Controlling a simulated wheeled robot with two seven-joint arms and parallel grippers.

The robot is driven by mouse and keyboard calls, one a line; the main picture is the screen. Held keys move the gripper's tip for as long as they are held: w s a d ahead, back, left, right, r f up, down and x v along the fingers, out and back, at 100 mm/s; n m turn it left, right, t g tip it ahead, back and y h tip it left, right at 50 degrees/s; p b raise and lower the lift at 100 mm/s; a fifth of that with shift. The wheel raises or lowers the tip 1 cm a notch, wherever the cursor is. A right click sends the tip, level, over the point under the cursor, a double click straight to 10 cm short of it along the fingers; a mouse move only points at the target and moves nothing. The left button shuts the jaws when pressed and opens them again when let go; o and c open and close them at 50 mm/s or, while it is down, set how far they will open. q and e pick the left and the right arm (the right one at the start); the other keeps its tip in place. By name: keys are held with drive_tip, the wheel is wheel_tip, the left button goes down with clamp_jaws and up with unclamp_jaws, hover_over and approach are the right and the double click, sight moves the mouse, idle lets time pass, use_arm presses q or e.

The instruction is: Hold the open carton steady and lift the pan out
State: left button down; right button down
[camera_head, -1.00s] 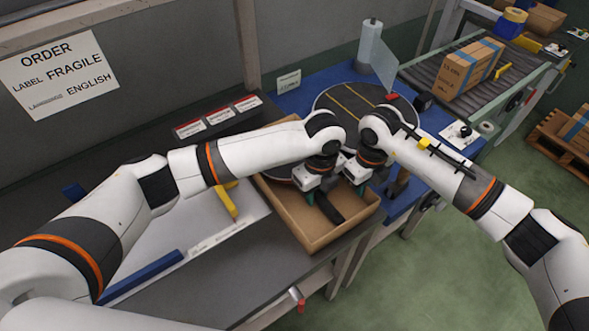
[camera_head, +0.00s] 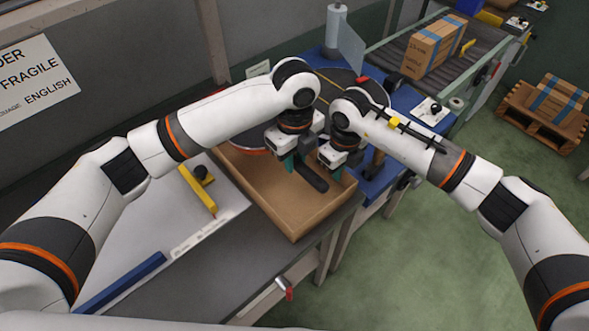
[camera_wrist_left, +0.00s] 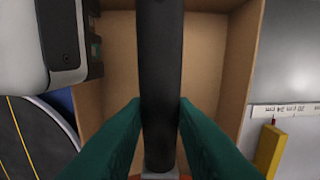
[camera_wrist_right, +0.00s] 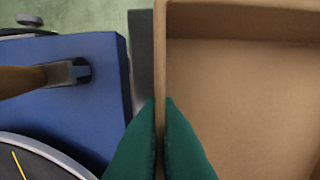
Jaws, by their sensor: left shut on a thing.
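The open brown carton (camera_head: 293,228) sits on the grey bench and shows a bare brown floor. The pan (camera_head: 247,149) is mostly hidden behind my left arm; its reddish edge shows at the carton's far-left rim. Its black handle (camera_head: 313,179) points toward the near side, over the carton. My left gripper (camera_head: 297,160) is shut on the handle, which runs between its green fingers in the left wrist view (camera_wrist_left: 160,130). My right gripper (camera_head: 335,168) is at the carton's right wall, with its fingers closed around the wall's top edge (camera_wrist_right: 161,60) in the right wrist view.
A round dark turntable (camera_head: 335,85) on a blue table stands beyond the carton. A conveyor (camera_head: 395,60) bears a taped box (camera_head: 432,48). A white board with a yellow bar (camera_head: 197,190) lies left of the carton. A blue strip (camera_head: 122,283) is nearer me.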

use_arm(q)
drive_tip(key=shift+r, duration=1.05)
use_arm(e)
drive_tip(key=c, duration=1.6)
unclamp_jaws()
drive_tip(key=shift+o, duration=0.2)
wheel_tip(320, 180, up, 12)
use_arm(q)
drive_tip(key=shift+f, duration=0.1)
use_arm(e)
drive_tip(key=shift+f, duration=0.1)
